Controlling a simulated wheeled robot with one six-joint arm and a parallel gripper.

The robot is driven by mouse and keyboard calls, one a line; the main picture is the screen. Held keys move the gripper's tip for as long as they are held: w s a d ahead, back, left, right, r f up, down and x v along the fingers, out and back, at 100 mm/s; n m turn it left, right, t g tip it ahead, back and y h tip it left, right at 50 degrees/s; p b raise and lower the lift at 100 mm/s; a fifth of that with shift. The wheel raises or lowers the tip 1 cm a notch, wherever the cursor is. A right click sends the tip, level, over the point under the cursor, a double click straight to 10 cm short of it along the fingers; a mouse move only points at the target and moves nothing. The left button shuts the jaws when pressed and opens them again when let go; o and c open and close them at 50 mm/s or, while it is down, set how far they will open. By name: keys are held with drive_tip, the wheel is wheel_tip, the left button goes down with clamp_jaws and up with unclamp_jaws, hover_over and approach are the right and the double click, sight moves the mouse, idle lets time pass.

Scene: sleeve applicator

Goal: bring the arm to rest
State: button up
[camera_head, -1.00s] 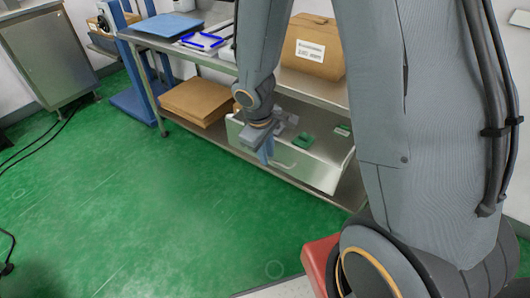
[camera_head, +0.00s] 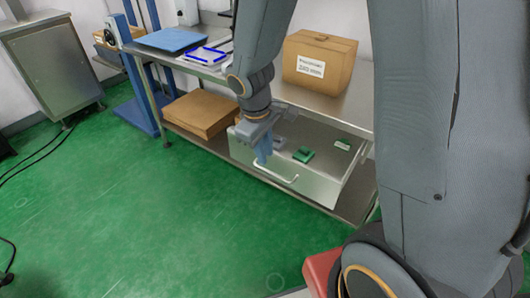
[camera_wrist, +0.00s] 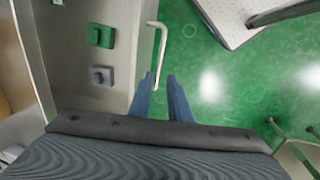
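My gripper (camera_head: 263,154) hangs at the end of my arm, in front of and a little above the steel drawer unit (camera_head: 313,187) in the head view. The handle also shows below my gripper in the head view (camera_head: 277,174). I cannot tell whether a finger touches it.
Green blocks (camera_head: 303,155) and a grey block (camera_head: 279,143) sit on the drawer unit. The metal table (camera_head: 345,104) carries a brown case (camera_head: 319,63), a blue-rimmed tray (camera_head: 204,56) and a blue panel (camera_head: 172,40). A brown carton (camera_head: 201,113) lies on its lower shelf. The green floor at left is mostly clear.

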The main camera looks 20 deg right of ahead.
drive_tip(key=s+d+r+m+y, duration=0.1)
drive_tip(key=s+r+m, duration=0.2)
drive_tip(key=s, duration=0.3)
drive_tip(key=s+d+r+m+g, duration=0.1)
drive_tip(key=s+d+r+m, duration=0.1)
drive_tip(key=s+m, duration=0.3)
drive_tip(key=shift+s+d+r+y, duration=0.15)
drive_tip(key=shift+s+r+y, duration=0.25)
drive_tip(key=shift+s+r, duration=0.3)
drive_tip(key=shift+w+d, duration=0.1)
drive_tip(key=shift+d, duration=0.05)
